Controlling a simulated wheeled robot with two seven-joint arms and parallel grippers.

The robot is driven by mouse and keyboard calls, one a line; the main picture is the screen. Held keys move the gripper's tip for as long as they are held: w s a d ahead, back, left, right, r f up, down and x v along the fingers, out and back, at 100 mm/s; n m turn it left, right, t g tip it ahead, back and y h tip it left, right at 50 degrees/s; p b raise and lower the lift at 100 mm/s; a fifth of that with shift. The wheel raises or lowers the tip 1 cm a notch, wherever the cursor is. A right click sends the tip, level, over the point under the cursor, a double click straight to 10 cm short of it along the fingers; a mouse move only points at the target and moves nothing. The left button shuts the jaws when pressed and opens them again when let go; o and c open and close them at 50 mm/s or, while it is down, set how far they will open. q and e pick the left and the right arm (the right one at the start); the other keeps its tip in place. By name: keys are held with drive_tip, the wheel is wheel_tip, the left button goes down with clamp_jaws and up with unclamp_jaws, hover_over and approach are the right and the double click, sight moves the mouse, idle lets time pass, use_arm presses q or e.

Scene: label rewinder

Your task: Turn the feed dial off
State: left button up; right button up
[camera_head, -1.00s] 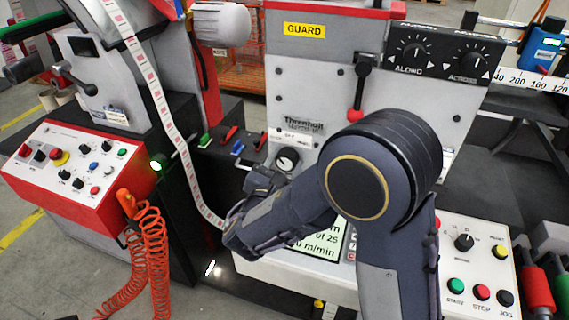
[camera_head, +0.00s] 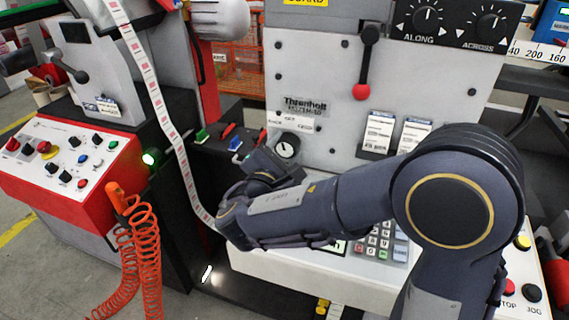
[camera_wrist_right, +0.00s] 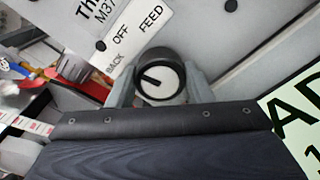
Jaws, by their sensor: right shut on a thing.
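The feed dial (camera_head: 287,145) is a round dark-rimmed knob with a white face and a dark pointer. It sits on the grey panel below a white label reading BACK, OFF and FEED. In the right wrist view the dial (camera_wrist_right: 160,80) shows clearly, its pointer aimed left and slightly up, roughly toward BACK. My right gripper (camera_wrist_right: 161,92) is shut on the dial, one grey finger on each side of its rim. In the head view my right gripper (camera_head: 278,167) reaches the dial from below left, and the wrist hides part of the panel. My left gripper is not in view.
A red-knobbed lever (camera_head: 361,91) hangs right of the dial. A keypad (camera_head: 375,240) lies beneath my right forearm. The printed label web (camera_head: 165,110) runs close to my wrist on the left. A red-edged control box (camera_head: 75,165) and orange coiled hose (camera_head: 145,240) stand farther left.

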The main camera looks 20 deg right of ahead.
drive_tip(key=shift+f+m+b, duration=0.1)
drive_tip(key=shift+m+b, duration=1.3)
drive_tip(key=shift+b, duration=0.35)
drive_tip(key=o, duration=1)
drive_tip(key=v, duration=0.8)
